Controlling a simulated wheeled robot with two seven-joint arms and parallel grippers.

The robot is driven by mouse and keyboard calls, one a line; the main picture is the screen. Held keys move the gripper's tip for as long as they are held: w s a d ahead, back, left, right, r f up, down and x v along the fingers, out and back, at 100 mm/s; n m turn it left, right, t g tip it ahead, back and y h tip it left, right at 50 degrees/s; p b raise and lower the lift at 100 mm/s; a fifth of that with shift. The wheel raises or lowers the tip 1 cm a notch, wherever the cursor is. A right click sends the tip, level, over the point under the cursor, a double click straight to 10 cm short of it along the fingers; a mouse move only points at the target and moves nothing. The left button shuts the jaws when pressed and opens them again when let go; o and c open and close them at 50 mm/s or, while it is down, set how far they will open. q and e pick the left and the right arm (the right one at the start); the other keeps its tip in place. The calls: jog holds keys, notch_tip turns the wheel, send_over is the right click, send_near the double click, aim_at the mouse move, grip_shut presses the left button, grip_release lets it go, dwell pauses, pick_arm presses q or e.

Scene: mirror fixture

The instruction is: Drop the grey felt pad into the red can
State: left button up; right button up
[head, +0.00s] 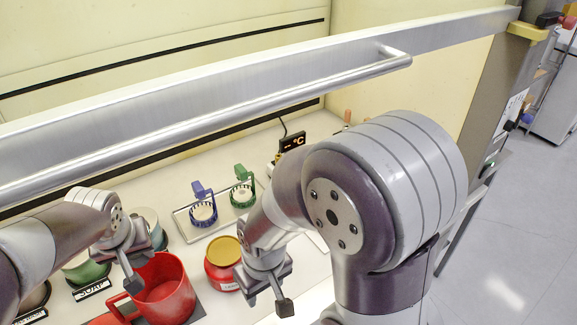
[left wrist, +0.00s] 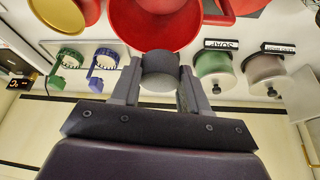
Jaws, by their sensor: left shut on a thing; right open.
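The red can (head: 172,300), an open vessel with a side handle, stands at the lower left of the head view. It also shows at the top of the left wrist view (left wrist: 150,38). My left gripper (head: 133,284) is over the can's left rim in the head view. In the left wrist view my left gripper (left wrist: 158,88) is shut on the round grey felt pad (left wrist: 160,72), which overlaps the can's near edge there. The pad cannot be made out in the head view. My right gripper (head: 272,292) is open and empty, right of the can.
A red jar with a yellow lid (head: 223,252) stands between my grippers. A tray (head: 182,222) with blue and green clamp-like items lies behind. A green pot (head: 85,272) and a SOAP label (head: 92,290) are left of the can. A metal rail (head: 250,105) crosses above.

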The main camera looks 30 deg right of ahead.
pick_arm(q)
notch_tip(320, 180, down, 6)
jog(key=b, duration=0.4)
jog(key=shift+b, duration=0.4)
pick_arm(e)
notch_tip(320, 180, down, 5)
jog(key=shift+w, duration=0.1)
pick_arm(q)
jog(key=shift+w, duration=0.1)
pick_arm(e)
jog(key=shift+r, duration=0.1)
pick_arm(q)
jog(key=o, duration=1)
send_near(140, 266)
jog(key=shift+w+f, duration=0.2)
jog(key=shift+w, duration=0.05)
